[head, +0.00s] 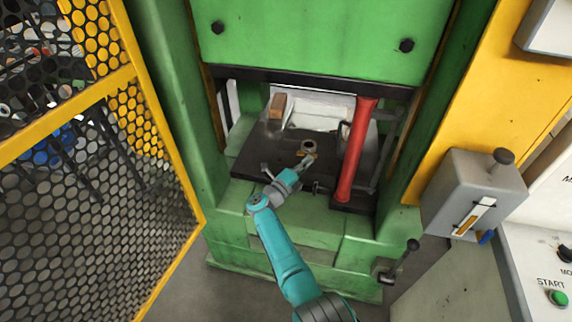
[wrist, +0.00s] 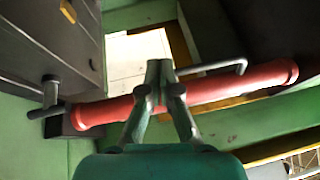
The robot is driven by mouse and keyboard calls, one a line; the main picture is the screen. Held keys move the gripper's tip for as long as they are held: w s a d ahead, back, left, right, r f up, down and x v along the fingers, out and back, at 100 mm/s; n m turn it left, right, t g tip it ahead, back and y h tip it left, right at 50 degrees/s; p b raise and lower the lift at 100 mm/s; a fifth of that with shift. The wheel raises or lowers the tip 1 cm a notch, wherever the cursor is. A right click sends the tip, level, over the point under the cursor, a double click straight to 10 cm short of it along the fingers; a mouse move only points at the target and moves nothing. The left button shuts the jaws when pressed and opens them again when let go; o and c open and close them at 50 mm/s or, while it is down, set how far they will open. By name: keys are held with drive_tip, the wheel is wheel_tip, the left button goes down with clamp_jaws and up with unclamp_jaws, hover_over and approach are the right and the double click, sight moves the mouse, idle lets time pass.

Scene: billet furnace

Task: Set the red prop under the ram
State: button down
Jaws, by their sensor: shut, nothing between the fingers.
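The red prop (head: 355,150) stands nearly upright at the right side of the green press opening, its foot on a dark block (head: 352,204). Its upper end meets the dark lower edge of the green ram (head: 310,40) in the head view; I cannot tell whether they touch. In the wrist view the prop (wrist: 225,88) lies across the picture behind my fingers. My gripper (head: 308,160) is shut and empty, left of the prop over the dark press bed (head: 262,158). The closed fingertips also show in the wrist view (wrist: 160,70).
A small round metal piece (head: 308,146) sits on the bed beyond my gripper. A brown block (head: 277,106) stands at the back left. A yellow mesh guard (head: 110,170) is on the left. A grey control box (head: 470,190) and a lever (head: 402,260) are on the right.

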drive_tip(key=a, duration=0.6)
drive_tip(key=shift+w+f, duration=0.2)
drive_tip(key=shift+f, duration=0.15)
drive_tip(key=shift+a, duration=0.1)
drive_tip(key=shift+f, duration=0.1)
drive_tip(key=s+d+f+n+t+y, duration=0.3)
drive_tip(key=s+d+f+n, duration=0.35)
drive_tip(key=s, duration=0.35)
drive_tip(key=s+d+f+n+t+y, duration=0.2)
drive_tip(key=s+d+f+n+y, duration=0.3)
drive_tip(key=s+f, duration=0.45)
drive_tip(key=s+d+r+n+y, duration=0.1)
drive_tip(key=s+d+n+y, duration=0.15)
drive_tip(key=s, duration=0.75)
drive_tip(key=s+d+r+n+y, duration=0.15)
drive_tip(key=s+n, duration=0.25)
drive_tip(key=s, duration=0.7)
drive_tip(key=s+r+n+g, duration=0.2)
drive_tip(key=s+r+n, duration=0.3)
drive_tip(key=s+r, duration=0.5)
drive_tip(key=s+d+r+n+g+y, duration=0.1)
drive_tip(key=s+r+n, duration=0.4)
drive_tip(key=s+r, duration=0.5)
drive_tip(key=s+g, duration=0.1)
drive_tip(key=s, duration=0.4)
drive_tip(key=shift+s+g, duration=0.3)
